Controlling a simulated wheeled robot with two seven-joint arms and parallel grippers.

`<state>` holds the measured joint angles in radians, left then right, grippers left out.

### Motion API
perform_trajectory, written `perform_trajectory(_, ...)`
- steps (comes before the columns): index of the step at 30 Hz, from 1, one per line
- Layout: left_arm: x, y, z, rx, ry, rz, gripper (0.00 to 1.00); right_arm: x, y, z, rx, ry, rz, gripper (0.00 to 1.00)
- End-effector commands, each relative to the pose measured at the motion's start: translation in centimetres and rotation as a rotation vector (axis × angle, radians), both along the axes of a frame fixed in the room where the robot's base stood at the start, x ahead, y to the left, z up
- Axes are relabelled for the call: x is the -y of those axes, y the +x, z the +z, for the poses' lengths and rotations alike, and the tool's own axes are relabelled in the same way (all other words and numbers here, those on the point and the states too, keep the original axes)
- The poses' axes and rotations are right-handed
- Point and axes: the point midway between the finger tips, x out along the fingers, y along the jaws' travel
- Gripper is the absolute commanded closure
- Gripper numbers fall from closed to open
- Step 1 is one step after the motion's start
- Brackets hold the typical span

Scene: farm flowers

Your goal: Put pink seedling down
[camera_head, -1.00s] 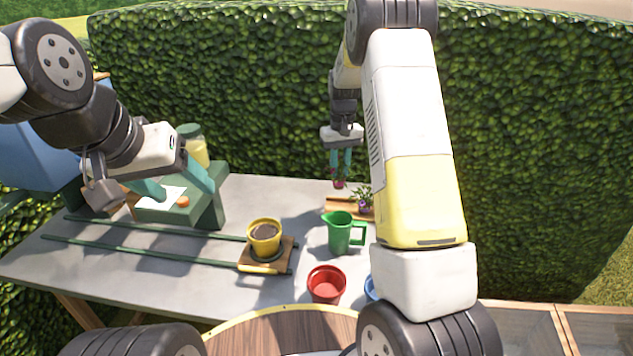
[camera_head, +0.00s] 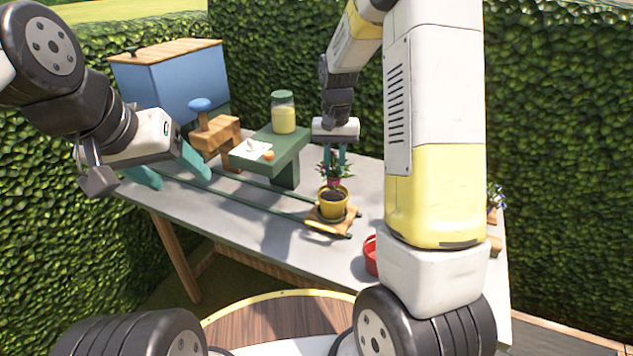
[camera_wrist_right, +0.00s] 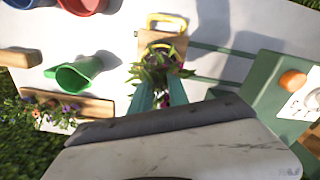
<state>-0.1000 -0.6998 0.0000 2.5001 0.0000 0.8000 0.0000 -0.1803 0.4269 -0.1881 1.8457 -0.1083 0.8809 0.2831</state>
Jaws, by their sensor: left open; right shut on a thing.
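My right gripper (camera_head: 335,152) points down and is shut on the pink seedling (camera_head: 335,171), a leafy green plant with a pink part low down. The seedling is at the back rim of the yellow pot (camera_head: 333,211), which holds dark soil and stands on a small wooden board (camera_head: 318,217) over green rails. I cannot tell whether it touches the pot. My left gripper (camera_head: 178,178) is open and empty at the left, above the table's edge.
A green stand (camera_head: 268,150) with a jar (camera_head: 284,113) is behind the rails. A red pot (camera_head: 371,256) is partly hidden by my right arm. The right wrist view shows a green watering can (camera_wrist_right: 78,74) and a wooden rack (camera_wrist_right: 85,104) with purple flowers.

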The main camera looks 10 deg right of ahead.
Motion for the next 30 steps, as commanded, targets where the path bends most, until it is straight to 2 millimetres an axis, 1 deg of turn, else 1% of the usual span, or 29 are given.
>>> perform_trajectory(1, 0.0, 0.0, 0.0, 0.000, 0.000, 0.000, 0.35, 0.0, 0.0, -1.1, -0.004, 0.000, 0.000, 1.00)
perform_trajectory(3, 0.0, 0.0, 0.0, 0.000, 0.000, 0.000, 0.35, 0.0, 0.0, -2.1, -0.002, -0.001, 0.001, 1.00)
perform_trajectory(10, 0.0, 0.0, 0.0, 0.000, 0.000, 0.000, 0.35, 0.0, 0.0, -4.0, -0.001, 0.000, 0.002, 1.00)
perform_trajectory(16, 0.0, 0.0, 0.0, 0.000, 0.000, 0.000, 0.35, 0.0, 0.0, -6.7, -0.001, -0.001, 0.001, 1.00)
perform_trajectory(27, 0.0, 0.0, 0.0, 0.000, 0.000, 0.000, 0.35, 0.0, 0.0, -7.2, 0.000, 0.000, 0.002, 1.00)
perform_trajectory(28, 0.0, 0.0, 0.0, 0.000, 0.000, 0.000, 0.35, 0.0, 0.1, -7.2, 0.001, 0.000, 0.002, 0.75)
perform_trajectory(30, 0.0, 0.0, 0.0, 0.000, 0.000, 0.000, 0.35, 0.0, 0.1, -7.1, 0.001, 0.000, 0.002, 0.61)
